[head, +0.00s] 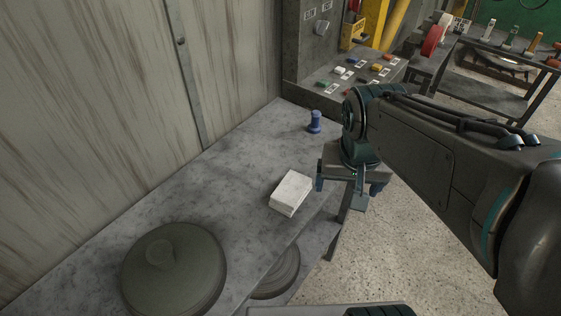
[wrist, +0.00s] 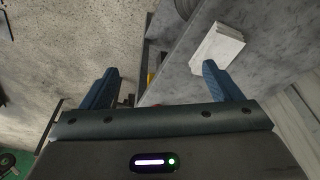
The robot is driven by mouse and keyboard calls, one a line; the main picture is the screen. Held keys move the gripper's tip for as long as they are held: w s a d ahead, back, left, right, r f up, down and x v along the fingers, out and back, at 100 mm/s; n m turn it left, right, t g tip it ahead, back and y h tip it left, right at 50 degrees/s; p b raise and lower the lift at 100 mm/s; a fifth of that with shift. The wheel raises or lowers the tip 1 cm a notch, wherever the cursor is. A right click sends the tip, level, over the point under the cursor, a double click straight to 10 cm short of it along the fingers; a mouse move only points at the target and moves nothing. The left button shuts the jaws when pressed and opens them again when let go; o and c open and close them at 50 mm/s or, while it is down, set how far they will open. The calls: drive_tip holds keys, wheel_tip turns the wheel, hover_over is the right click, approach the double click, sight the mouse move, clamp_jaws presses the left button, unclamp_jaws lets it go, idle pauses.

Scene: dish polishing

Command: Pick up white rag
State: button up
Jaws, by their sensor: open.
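The white rag (head: 290,191) is a folded, block-like stack lying on the grey stone counter (head: 240,165) near its front edge. In the wrist view the rag (wrist: 216,47) shows at the upper right, just beyond the tip of the right-hand finger. My gripper (head: 345,187) is to the right of the rag, beside the counter edge and over the floor side. Its two blue fingers (wrist: 160,82) are wide apart with nothing between them. The gripper is apart from the rag.
A round dark dish with a knob (head: 175,268) sits on the counter at the lower left. A small blue bottle-like object (head: 314,122) stands toward the back. Another round dish (head: 277,273) lies below the counter edge. A wall borders the left.

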drive_tip(key=w+a+m+g+b, duration=0.1)
drive_tip(key=w+a+m, duration=0.4)
drive_tip(key=w+a, duration=0.45)
hover_over(291, 188)
drive_tip(key=shift+h, duration=0.3)
drive_tip(key=f, duration=0.8)
drive_tip(key=shift+d+f, duration=0.15)
drive_tip(key=shift+d, duration=0.2)
drive_tip(key=shift+a+f, duration=0.15)
drive_tip(key=shift+f, duration=1.2)
drive_tip(key=shift+a+f, duration=0.15)
drive_tip(key=shift+f, duration=1.2)
drive_tip(key=c, duration=1.3)
drive_tip(key=shift+r, duration=0.1)
